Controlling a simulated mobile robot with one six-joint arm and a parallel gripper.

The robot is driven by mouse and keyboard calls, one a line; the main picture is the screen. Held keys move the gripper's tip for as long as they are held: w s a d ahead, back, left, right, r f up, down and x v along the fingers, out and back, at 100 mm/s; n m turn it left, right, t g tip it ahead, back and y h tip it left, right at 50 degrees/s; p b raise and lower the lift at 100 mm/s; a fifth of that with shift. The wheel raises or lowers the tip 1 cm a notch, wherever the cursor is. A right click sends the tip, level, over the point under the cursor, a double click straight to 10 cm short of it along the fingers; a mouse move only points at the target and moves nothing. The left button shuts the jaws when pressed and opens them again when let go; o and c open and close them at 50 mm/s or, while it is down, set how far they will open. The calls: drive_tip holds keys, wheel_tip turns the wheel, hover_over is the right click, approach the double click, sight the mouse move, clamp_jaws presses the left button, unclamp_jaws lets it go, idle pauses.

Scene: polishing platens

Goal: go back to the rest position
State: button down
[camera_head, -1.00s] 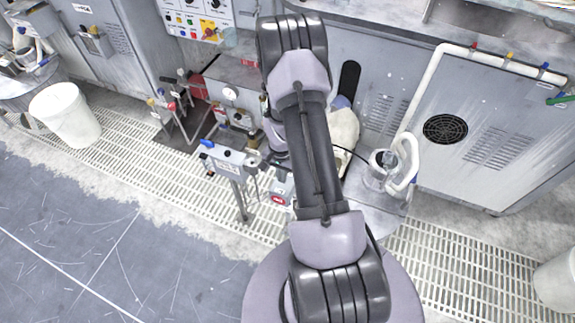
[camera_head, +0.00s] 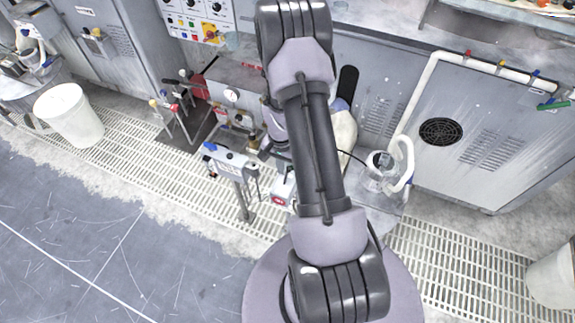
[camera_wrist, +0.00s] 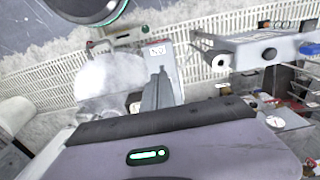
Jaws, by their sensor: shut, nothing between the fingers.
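My gripper (camera_wrist: 155,88) shows in the wrist view as narrow grey fingers, closed together with nothing between them. It points toward a small grey box with a red-and-white label (camera_wrist: 158,52) and a cloudy, see-through round shape (camera_wrist: 103,80) to its left. I cannot tell whether the fingers touch anything. In the head view my arm fills the middle and hides the gripper. The labelled box (camera_head: 283,188) stands just left of my arm there.
A grey post-mounted control box (camera_head: 232,163) stands left of my arm. A clear vessel with a white hose (camera_head: 382,170) is close on the right. White buckets (camera_head: 68,115) (camera_head: 552,278) stand at both sides. Grey cabinets line the back. The floor (camera_head: 70,240) at front left is clear.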

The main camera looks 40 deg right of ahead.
drive_tip(key=shift+f, duration=0.1)
drive_tip(key=w+a+r+n+t, duration=0.1)
drive_tip(key=a+r, duration=0.4)
drive_tip(key=r, duration=0.4)
drive_tip(key=a+r+n+t, duration=0.15)
drive_tip(key=a+r, duration=0.35)
drive_tip(key=r, duration=0.5)
drive_tip(key=w+a+r+n+t, duration=0.15)
drive_tip(key=a+r, duration=0.25)
drive_tip(key=r, duration=0.5)
drive_tip(key=s+a+r+n+t+y, duration=0.1)
drive_tip(key=s+a+r+n, duration=0.1)
drive_tip(key=s+a+r, duration=0.3)
drive_tip(key=s+a+r+n+y, duration=0.1)
drive_tip(key=s+a+r+n, duration=0.2)
drive_tip(key=s+a+r, duration=0.2)
drive_tip(key=s+a, duration=0.3)
drive_tip(key=s, duration=0.2)
drive_tip(key=shift+a+r+t, duration=0.2)
drive_tip(key=shift+r+t, duration=0.1)
drive_tip(key=shift+t, duration=0.1)
